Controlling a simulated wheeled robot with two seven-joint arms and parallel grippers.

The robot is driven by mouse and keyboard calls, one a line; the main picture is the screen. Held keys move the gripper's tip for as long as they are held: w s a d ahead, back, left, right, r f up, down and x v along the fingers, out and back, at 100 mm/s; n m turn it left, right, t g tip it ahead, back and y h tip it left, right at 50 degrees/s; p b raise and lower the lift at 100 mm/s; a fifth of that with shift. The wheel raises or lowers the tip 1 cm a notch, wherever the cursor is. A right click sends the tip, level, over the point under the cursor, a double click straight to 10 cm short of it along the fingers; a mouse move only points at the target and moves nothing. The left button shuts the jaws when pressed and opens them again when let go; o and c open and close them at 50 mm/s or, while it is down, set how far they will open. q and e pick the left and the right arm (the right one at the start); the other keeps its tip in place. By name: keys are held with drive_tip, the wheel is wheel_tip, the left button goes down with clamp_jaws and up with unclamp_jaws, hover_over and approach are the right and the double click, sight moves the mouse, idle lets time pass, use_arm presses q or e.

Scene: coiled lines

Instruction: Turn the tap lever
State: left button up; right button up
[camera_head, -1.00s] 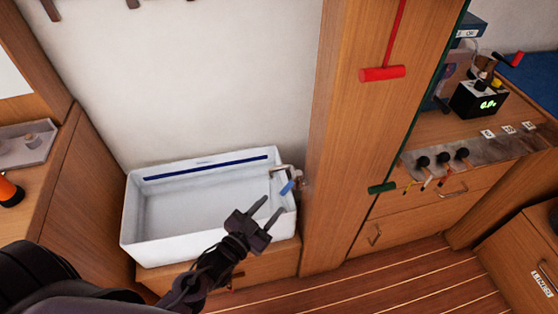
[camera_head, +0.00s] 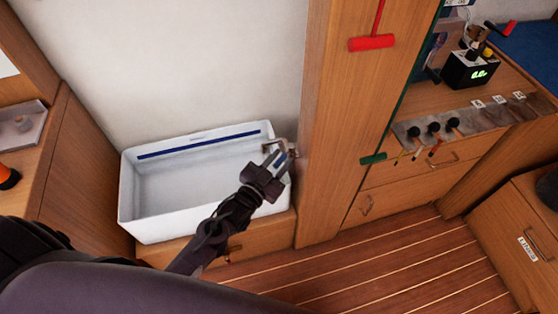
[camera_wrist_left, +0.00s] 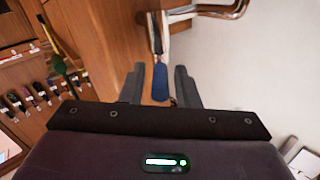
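The tap (camera_head: 283,147) is a metal spout at the right end of the white basin, by the wooden panel. Its blue lever (camera_wrist_left: 160,82) shows clearly in the left wrist view, lying between the two fingers with a gap on each side. In the head view the lever is mostly hidden by my fingers. My left gripper (camera_head: 279,161) is at the tap, reaching over the basin's right end. It also shows in the left wrist view (camera_wrist_left: 160,70), open around the lever and not closed on it. My right gripper is not in view.
The white basin (camera_head: 128,195) is empty. A wooden panel (camera_head: 320,170) stands close to the right of the tap. A red T-handle (camera_head: 371,42) and a green handle (camera_head: 373,158) hang there. A black-knobbed metal strip (camera_head: 460,122) is farther right.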

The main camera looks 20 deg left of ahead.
use_arm(q)
clamp_jaws()
